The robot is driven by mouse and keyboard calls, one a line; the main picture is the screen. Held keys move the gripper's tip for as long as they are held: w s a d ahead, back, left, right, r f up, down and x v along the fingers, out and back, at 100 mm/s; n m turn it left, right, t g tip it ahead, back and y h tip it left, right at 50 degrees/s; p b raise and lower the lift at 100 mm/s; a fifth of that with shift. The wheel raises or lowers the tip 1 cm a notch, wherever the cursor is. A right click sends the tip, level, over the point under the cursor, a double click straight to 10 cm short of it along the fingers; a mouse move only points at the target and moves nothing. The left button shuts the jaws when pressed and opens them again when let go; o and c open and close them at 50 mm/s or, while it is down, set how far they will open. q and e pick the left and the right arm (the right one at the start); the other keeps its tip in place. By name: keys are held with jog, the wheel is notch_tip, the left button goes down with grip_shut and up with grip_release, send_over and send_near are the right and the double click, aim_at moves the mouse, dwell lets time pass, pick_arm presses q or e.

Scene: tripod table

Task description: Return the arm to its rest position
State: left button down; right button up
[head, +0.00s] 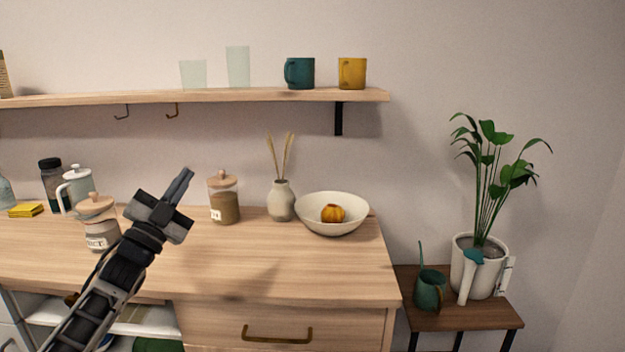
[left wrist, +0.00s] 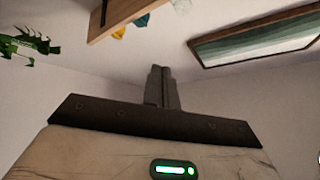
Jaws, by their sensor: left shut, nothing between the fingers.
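My left arm comes in from the lower left in the head view. Its gripper (head: 184,182) is raised above the wooden counter (head: 250,260), between a lidded jar (head: 97,222) and a glass jar with a wooden lid (head: 223,200). The fingers point up and to the right. In the left wrist view the fingers (left wrist: 160,85) are together, with nothing between them. My right gripper is in neither view.
A wall shelf (head: 220,97) with cups and glasses is above. A vase (head: 281,200) and a bowl (head: 332,226) with an orange-yellow item stand at the counter's back right. A potted plant (head: 478,265) and green watering can (head: 430,291) stand on a side table (head: 460,316). The front middle of the counter is clear.

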pick_arm(q)
jog(key=s+a+r+n+t+y, duration=0.1)
jog(key=s+a+n+t+y, duration=0.2)
jog(key=s+a, duration=0.1)
jog(key=w+a+f+n+g+y, duration=0.3)
jog(key=f+n+g+y, duration=0.2)
jog(key=f, duration=0.2)
jog(key=w+a+f+n+g+y, duration=0.3)
jog(key=f+n+g+y, duration=0.15)
jog(key=f, duration=0.35)
jog(key=s+d+f+g+h, duration=0.1)
jog(key=s+d+f+h, duration=0.1)
jog(key=s+d+f, duration=0.55)
jog(key=s+d+f+g+h, duration=0.2)
jog(key=s+d+f, duration=0.2)
jog(key=s+f, duration=0.55)
jog(key=s+d+f+g+h, duration=0.1)
jog(key=s+d, duration=0.3)
jog(key=s, duration=0.6)
jog(key=s+d+f+g, duration=0.1)
jog(key=s+d+f, duration=0.3)
jog(key=s, duration=0.7)
jog(key=shift+d+f+g+h, duration=0.15)
jog(key=shift+d+g+h, duration=0.2)
jog(key=shift+d, duration=0.3)
jog(key=shift+s+n, duration=0.1)
jog(key=shift+n, duration=0.15)
